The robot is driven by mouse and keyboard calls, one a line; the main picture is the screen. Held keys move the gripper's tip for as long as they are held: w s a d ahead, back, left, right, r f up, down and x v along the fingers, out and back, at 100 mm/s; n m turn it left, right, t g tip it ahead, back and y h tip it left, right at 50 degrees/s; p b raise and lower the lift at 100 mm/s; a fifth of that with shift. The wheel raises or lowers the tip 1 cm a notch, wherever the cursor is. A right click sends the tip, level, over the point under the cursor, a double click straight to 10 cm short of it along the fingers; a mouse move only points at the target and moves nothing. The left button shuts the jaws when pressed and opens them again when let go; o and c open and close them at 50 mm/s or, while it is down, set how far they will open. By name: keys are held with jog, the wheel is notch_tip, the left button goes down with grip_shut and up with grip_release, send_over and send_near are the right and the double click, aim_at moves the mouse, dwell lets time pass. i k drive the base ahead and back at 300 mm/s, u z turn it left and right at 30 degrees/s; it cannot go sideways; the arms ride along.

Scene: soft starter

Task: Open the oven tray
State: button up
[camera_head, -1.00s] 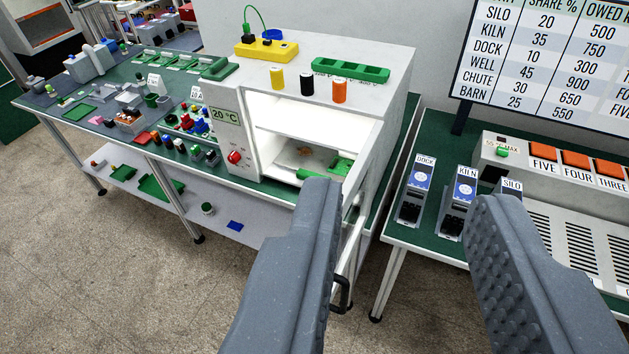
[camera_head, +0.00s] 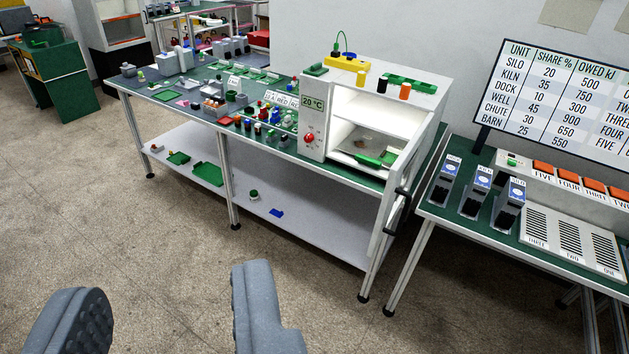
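The white oven (camera_head: 314,142) stands on the green-topped bench, with a "20 °C" display and a red knob (camera_head: 309,138) on its front. A small brownish thing in the chamber is too small to make out. My gripper (camera_head: 170,312) is open and empty, low at the left over the floor, well apart from the oven.
A yellow block (camera_head: 347,63), several coloured cylinders and a green rack (camera_head: 410,84) stand on the oven. The bench left of it is crowded with small parts. A second bench (camera_head: 440,205) stands close right of the door. The floor in front is clear.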

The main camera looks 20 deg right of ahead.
aim_at(367, 144)
jog(key=i, duration=0.8)
jog(key=z, duration=0.6)
jog(key=i, duration=1.5)
jog(key=z, duration=0.85)
